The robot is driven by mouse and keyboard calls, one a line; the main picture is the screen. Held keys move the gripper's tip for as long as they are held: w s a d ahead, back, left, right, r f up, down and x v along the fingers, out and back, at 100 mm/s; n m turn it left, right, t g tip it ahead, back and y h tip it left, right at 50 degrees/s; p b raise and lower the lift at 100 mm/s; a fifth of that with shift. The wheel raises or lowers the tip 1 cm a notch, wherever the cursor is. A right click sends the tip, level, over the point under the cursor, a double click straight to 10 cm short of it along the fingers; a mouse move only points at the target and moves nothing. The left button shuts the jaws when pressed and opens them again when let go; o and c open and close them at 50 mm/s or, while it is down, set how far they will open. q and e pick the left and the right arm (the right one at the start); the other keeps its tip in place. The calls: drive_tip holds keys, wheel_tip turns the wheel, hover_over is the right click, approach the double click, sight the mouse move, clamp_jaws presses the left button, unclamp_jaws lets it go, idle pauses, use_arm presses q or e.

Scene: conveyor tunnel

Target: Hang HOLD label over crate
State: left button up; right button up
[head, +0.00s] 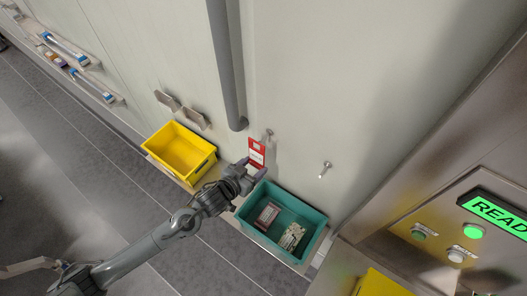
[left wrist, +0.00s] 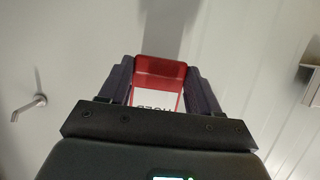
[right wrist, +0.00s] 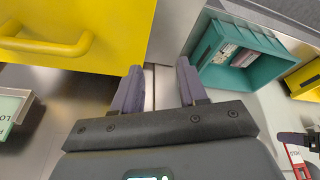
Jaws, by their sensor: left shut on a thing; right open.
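My left gripper (head: 252,170) is shut on a red-framed label (head: 257,150) with a white face, in front of the pale wall. In the left wrist view the label (left wrist: 159,75) sits between both fingers, its lettering partly hidden. One wall peg (head: 268,133) is just above the label; whether they touch I cannot tell. Another peg (head: 325,169) is bare, above the right part of the teal crate (head: 251,232). The teal crate holds a brown box and pale items. A yellow crate (head: 149,153) stands left of it. My right gripper (right wrist: 157,88) is open and empty.
A grey vertical pipe (head: 228,70) runs down the wall beside the label. A metal panel with a green READY screen (head: 495,212) stands right. In the right wrist view a yellow surface with a handle (right wrist: 45,45) is close to the right gripper.

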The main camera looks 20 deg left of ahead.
use_arm(q)
drive_tip(key=shift+s+a+p, duration=0.2)
drive_tip(key=shift+s+p, duration=0.15)
drive_tip(key=shift+s, duration=0.4)
drive_tip(key=shift+s+a+p, duration=0.15)
drive_tip(key=shift+s+p, duration=0.2)
drive_tip(key=shift+s, duration=0.35)
use_arm(e)
drive_tip(key=shift+r, duration=0.8)
use_arm(q)
drive_tip(key=shift+w+d+r, duration=0.1)
drive_tip(key=shift+r, duration=0.05)
